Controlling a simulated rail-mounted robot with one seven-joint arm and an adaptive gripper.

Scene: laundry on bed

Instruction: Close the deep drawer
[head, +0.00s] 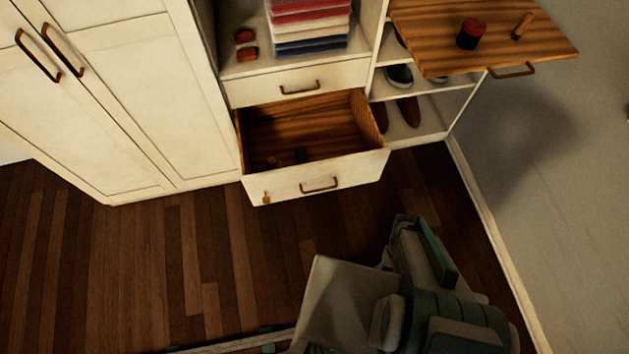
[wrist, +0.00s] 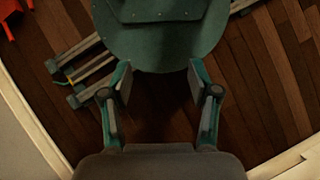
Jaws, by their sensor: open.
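The deep drawer (head: 350,165) is pulled well out of the white wardrobe, below a shallower drawer. Its inside is wood-brown, and small dark items (head: 290,157) lie in it, too dim to identify. Its cream front carries a brown bar handle (head: 320,185) and a small brass-coloured piece near the left end. My gripper (wrist: 160,105) shows in the wrist view with its fingers spread and nothing between them. It points down towards the floor and my own base, away from the drawer. In the head view my arm is at the lower right, apart from the drawer front; the fingers cannot be made out there.
The shallow drawer (head: 300,87) above is shut. A wooden pull-out board (head: 440,50) juts out at the upper right, carrying a red-and-black cylinder (head: 471,34) and a small wooden item (head: 522,26). Shoes (head: 409,110) stand on shelves below. Wood floor (head: 190,260) before the drawer is clear.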

